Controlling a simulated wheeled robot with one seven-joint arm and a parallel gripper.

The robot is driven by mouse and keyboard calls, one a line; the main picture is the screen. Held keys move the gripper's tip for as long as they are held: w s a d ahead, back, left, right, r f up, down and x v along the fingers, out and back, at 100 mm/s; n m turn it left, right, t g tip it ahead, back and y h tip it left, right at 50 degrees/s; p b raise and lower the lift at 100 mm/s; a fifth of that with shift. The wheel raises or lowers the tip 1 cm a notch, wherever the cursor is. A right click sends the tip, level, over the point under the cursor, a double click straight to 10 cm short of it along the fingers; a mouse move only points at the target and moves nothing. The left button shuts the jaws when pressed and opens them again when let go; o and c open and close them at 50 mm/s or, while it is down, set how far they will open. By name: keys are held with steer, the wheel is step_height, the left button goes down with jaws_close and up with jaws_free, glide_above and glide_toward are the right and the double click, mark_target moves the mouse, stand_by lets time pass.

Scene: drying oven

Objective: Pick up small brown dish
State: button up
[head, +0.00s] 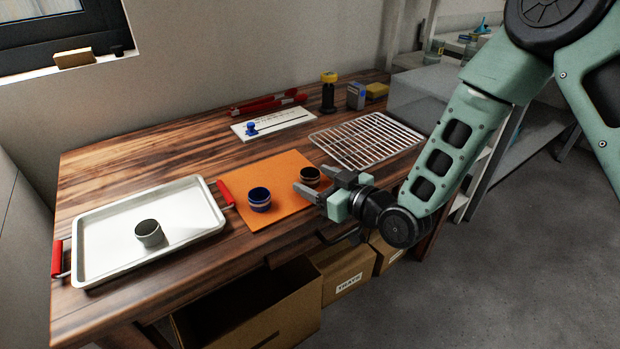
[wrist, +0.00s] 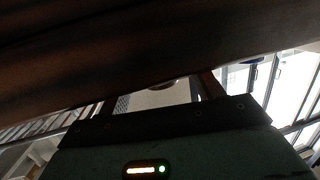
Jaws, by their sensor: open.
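The small brown dish (head: 309,174) has a dark inside and a tan band. It stands upright near the right edge of the orange mat (head: 276,220) in the head view. My gripper (head: 311,180) is open and low over the table's front side, its fingertips pointing left and back at the dish. The dish shows at the fingertips; I cannot tell whether it is between them or touching. In the wrist view my gripper (wrist: 162,92) has its fingers apart, with a small brownish rounded shape, probably the dish, between them.
A blue dish (head: 259,201) stands left of the brown one on the mat. A white tray (head: 100,222) with red handles holds a grey dish (head: 149,234). A wire rack (head: 367,140) lies behind my gripper. Open cardboard boxes (head: 255,312) sit below the wooden table (head: 150,160).

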steer(key=shift+x, duration=1.25)
steer(key=c, duration=1.1)
steer(key=shift+o, duration=0.2)
steer(key=shift+r, duration=0.1)
